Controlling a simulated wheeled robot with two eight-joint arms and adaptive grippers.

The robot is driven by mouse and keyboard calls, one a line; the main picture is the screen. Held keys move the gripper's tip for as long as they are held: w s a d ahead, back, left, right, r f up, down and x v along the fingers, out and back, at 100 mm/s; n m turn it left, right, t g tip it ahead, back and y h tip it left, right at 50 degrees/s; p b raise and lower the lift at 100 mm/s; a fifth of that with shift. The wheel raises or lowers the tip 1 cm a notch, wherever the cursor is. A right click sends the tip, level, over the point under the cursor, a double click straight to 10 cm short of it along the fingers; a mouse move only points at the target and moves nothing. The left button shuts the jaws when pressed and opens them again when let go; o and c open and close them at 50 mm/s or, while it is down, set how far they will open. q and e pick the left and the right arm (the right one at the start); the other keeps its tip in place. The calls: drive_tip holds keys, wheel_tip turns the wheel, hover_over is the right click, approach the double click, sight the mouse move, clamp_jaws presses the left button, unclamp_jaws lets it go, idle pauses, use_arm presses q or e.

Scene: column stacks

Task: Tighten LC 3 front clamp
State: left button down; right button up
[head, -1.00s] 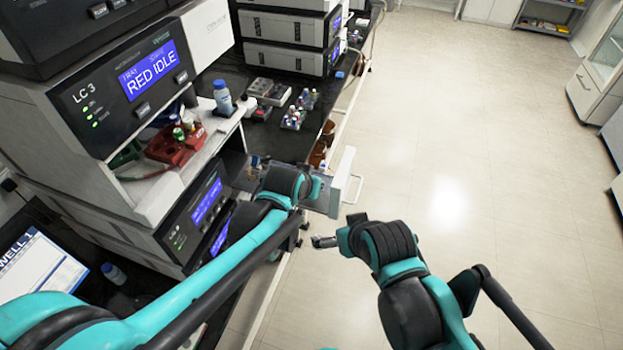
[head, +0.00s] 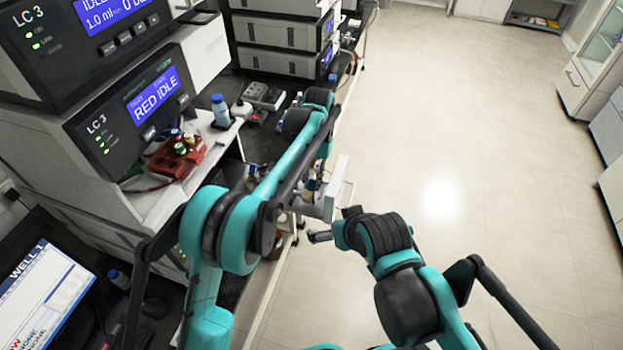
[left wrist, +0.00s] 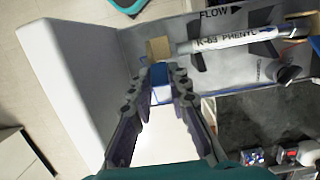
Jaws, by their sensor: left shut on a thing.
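The LC 3 unit (head: 110,135) stands at the left with its label and a blue screen reading RED IDLE. A pulled-out drawer with a white front panel (head: 336,188) juts over the floor; that panel also shows in the left wrist view (left wrist: 70,90). A white column (left wrist: 232,42) labelled K-63 PHENYL lies across the drawer face under a FLOW arrow. My left gripper (left wrist: 160,78) is shut on a blue and white clamp piece (left wrist: 161,92), beside a tan block (left wrist: 158,48) near the column's left end. My right gripper (head: 320,237) hangs apart, below the drawer; its jaws are too small to read.
A red rack (head: 175,160) and a blue-capped bottle (head: 221,110) stand on the bench left of my left arm. A monitor (head: 45,295) is at lower left. The pale floor (head: 450,150) at right is open.

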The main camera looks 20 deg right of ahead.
use_arm(q)
drive_tip(key=shift+w+d+f+g+y+p, duration=0.2)
drive_tip(key=shift+g+y+p, duration=0.1)
drive_tip(key=shift+g, duration=0.2)
drive_tip(key=shift+w+d+f+g+y+p, duration=0.1)
drive_tip(key=shift+w+f+g+y+p, duration=0.15)
drive_tip(key=shift+g, duration=0.25)
drive_tip(key=shift+s, duration=0.1)
drive_tip(key=c, duration=1.4)
unclamp_jaws()
drive_tip(key=shift+c, duration=0.2)
wheel_tip(320, 180, up, 10)
drive_tip(key=shift+a, duration=0.1)
